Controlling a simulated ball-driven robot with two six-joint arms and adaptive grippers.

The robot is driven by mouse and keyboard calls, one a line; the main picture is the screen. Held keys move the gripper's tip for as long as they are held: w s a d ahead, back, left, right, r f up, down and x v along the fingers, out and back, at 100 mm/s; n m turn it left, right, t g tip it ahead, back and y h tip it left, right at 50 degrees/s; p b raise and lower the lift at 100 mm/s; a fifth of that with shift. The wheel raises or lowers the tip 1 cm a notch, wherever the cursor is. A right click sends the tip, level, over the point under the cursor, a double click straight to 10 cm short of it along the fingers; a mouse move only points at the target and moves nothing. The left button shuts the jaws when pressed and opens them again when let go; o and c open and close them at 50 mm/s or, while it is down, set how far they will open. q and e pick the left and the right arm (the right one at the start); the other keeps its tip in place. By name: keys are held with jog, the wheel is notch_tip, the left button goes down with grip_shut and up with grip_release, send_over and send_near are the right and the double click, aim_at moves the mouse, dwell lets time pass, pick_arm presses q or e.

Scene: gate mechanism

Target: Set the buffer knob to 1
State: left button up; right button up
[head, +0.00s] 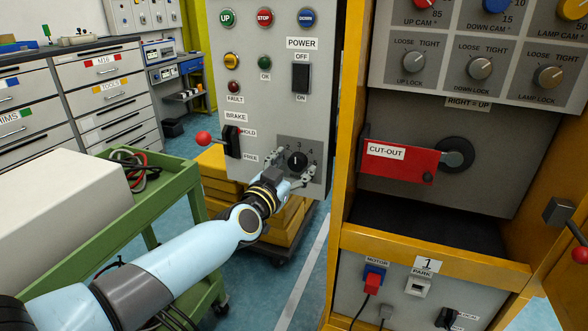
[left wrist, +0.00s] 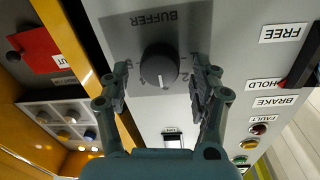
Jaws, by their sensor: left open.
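The buffer knob (head: 297,160) is round and black with a white pointer line, low on the grey control panel. In the head view its pointer looks about upright. In the left wrist view the knob (left wrist: 159,68) appears upside down under the BUFFER label, its pointer toward the picture's bottom. The scale numbers are too small to read surely. My left gripper (head: 290,177) is at the panel just below the knob. In the left wrist view its open fingers (left wrist: 160,84) stand on either side of the knob, with gaps visible. My right gripper is not in view.
The brake lever (head: 231,141) with a red ball sticks out left of the knob. The power switch (head: 301,78) and push buttons are above. A yellow frame (head: 347,130) stands right of the panel, with a red cut-out handle (head: 400,160). A green cart (head: 175,175) is left.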

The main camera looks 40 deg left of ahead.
pick_arm(q)
jog(key=shift+w, duration=0.25)
jog(key=c, duration=1.2)
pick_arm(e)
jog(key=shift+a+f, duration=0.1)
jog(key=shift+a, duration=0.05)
